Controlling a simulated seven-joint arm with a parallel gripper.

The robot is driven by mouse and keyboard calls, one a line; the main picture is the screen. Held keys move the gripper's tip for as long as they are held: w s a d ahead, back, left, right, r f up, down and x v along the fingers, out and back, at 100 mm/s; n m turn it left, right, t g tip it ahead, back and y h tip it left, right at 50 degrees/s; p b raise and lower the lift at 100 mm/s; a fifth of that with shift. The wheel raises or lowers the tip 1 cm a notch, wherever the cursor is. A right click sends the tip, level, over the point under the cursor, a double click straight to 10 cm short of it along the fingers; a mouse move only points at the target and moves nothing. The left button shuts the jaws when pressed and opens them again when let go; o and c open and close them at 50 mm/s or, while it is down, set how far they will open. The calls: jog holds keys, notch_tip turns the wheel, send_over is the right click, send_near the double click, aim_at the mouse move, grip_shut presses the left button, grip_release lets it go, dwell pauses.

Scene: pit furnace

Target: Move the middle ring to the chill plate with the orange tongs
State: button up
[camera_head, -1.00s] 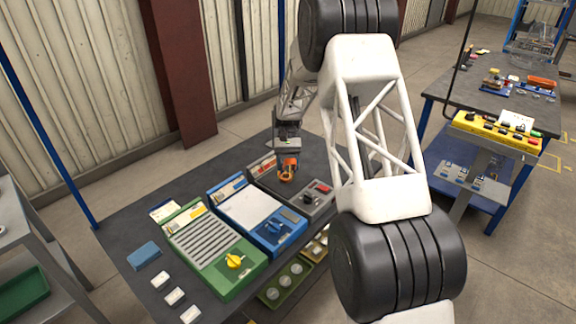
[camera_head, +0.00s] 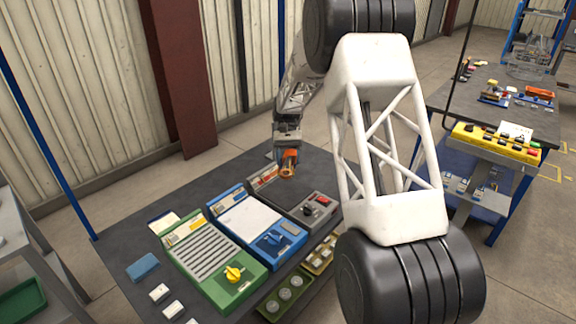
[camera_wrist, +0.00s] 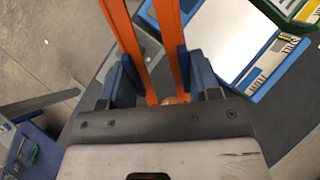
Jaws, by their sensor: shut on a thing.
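My gripper (camera_head: 288,148) is shut on the orange tongs (camera_head: 290,160), above the far part of the dark table. In the wrist view, the two long orange arms of the tongs (camera_wrist: 127,42) stand between my blue jaws (camera_wrist: 155,75). A small orange-brown rounded shape, possibly a ring (camera_head: 287,173), shows at the tongs' lower end; I cannot tell whether it is gripped. The grey furnace unit (camera_head: 298,200) with dark and red knobs lies just below the tongs in the picture. I cannot make out other rings. No label identifies the chill plate.
A blue unit with a white top (camera_head: 250,215) and a green unit with dark slats (camera_head: 207,250) stand left of the grey one. A blue block (camera_head: 142,267) and small white blocks (camera_head: 159,292) lie at the left. A yellow control box (camera_head: 495,143) stands right.

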jog(key=shift+r, duration=2.2)
jog(key=s+a, duration=0.9)
jog(key=s+a+f, duration=0.1)
jog(key=s+a, duration=0.4)
jog(key=shift+s+a, duration=0.1)
jog(key=shift+f, duration=4.4)
